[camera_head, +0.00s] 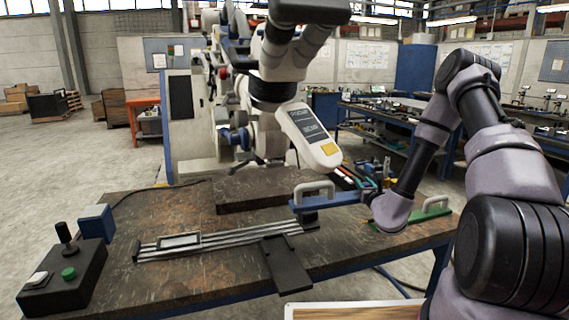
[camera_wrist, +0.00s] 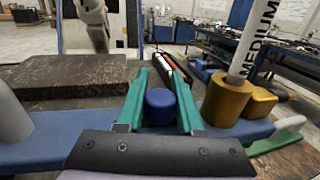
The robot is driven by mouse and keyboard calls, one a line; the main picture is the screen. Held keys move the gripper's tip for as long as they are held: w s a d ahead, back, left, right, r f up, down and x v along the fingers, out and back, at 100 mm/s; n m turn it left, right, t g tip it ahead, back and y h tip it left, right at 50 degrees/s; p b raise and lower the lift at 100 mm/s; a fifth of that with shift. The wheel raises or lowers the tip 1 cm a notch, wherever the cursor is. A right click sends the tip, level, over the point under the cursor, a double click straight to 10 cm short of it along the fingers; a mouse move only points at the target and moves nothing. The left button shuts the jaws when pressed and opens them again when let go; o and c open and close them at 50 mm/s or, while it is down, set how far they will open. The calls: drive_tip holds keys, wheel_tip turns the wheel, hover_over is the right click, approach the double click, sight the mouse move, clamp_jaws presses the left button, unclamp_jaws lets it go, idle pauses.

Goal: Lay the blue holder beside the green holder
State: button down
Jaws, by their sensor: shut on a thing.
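The blue holder (camera_head: 340,198) is a long blue bar with a pale arched handle, seen right of centre in the head view; its bar crosses the lower wrist view (camera_wrist: 40,152). My gripper (camera_head: 373,185) is at its right end. In the wrist view my gripper's teal fingers (camera_wrist: 160,80) stand either side of a round blue knob (camera_wrist: 160,106) and are shut on the holder. The green holder (camera_head: 420,215), also with a pale handle, lies at the table's right edge, just right of my gripper; it shows at the wrist view's lower right (camera_wrist: 272,141). My forearm hides part of it.
A grooved rail (camera_head: 220,241) and a dark plate (camera_head: 287,265) lie in front. A control box (camera_head: 65,280) is at left. A gold cylinder (camera_wrist: 228,98) under a white tube stands close to my right finger.

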drive_tip(key=shift+s+d+h, duration=0.15)
drive_tip(key=shift+d+h, duration=0.15)
drive_tip(key=shift+d, duration=0.05)
drive_tip(key=shift+m, duration=0.3)
drive_tip(key=s, duration=0.1)
drive_tip(key=s+r, duration=0.1)
drive_tip(key=s, duration=0.1)
drive_tip(key=s+r, duration=0.1)
drive_tip(key=s, duration=0.1)
drive_tip(key=shift+d+r, duration=0.25)
